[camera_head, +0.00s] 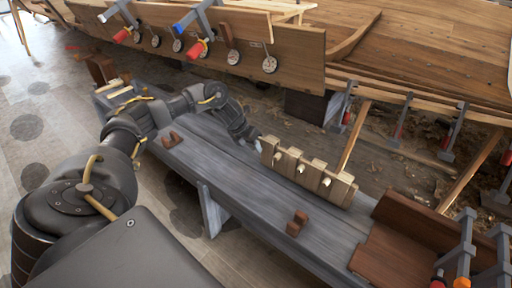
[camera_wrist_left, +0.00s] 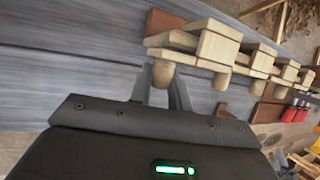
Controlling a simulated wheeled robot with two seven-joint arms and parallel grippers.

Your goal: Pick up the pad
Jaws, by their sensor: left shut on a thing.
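My left gripper (camera_head: 254,139) is at the left end of a pale wooden rack (camera_head: 312,172) on the grey bench. In the left wrist view, its fingers (camera_wrist_left: 163,88) are on either side of a rounded tan wooden peg end (camera_wrist_left: 163,73), and it is shut on this. The peg end is at the rack's near end, and the fingers hide part of it. I cannot tell for sure which thing is the pad. A small brown block (camera_head: 172,140) lies on the bench left of the gripper, and another brown block (camera_head: 297,223) lies nearer the front right. My right gripper is not in view.
The long grey bench (camera_head: 245,190) has bare room between the small blocks. More rounded pegs stick out along the rack. A brown board (camera_head: 405,240) lies at the bench's right end, near clamps (camera_head: 465,235). The planked hull (camera_head: 430,55) with hanging clamps rises behind.

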